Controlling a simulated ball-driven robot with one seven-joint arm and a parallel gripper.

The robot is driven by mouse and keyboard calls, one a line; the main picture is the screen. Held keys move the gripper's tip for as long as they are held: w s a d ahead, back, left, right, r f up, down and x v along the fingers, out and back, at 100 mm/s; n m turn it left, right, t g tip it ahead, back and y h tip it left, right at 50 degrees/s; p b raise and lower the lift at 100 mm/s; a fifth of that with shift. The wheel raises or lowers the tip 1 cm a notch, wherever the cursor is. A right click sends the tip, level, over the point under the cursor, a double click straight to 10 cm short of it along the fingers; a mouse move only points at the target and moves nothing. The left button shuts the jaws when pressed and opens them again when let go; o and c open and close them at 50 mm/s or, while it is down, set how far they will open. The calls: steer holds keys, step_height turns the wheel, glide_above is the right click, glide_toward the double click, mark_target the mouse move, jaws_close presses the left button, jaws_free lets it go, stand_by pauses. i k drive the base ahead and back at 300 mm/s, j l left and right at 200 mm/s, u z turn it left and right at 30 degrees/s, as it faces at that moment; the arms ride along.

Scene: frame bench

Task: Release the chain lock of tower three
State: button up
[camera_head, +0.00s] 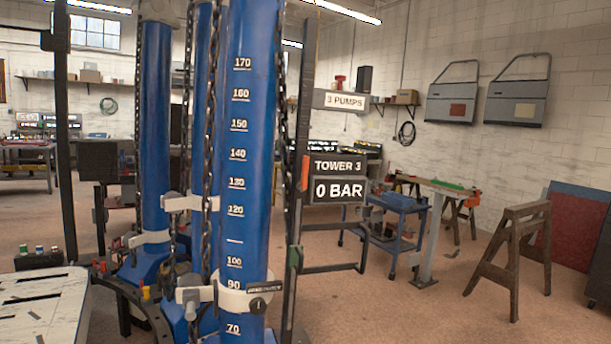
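A blue tower (245,160) with a white number scale stands upright near the middle. The black sign (338,178) beside it reads "TOWER 3" and "0 BAR". A white collar (232,298) wraps the tower near the 90 mark. A dark label and a small round knob (259,305) sit on its right side. The label is too small to read. Dark chains hang along the tower, one on its right (281,130) and one on its left (208,130). I cannot tell whether a chain is seated in the collar. My gripper is not in view.
Another blue tower (156,120) with a white collar stands behind left. A dark upright post (307,100) stands close on the right. A pale slotted table (40,305) fills the lower left. Right of the tower are a blue cart (398,204), a wooden trestle (512,250) and open floor.

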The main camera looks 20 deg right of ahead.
mark_target(302, 186)
steer(key=i+l+u, duration=0.3)
steer(key=i+l, duration=1.9)
steer(key=i, duration=0.15)
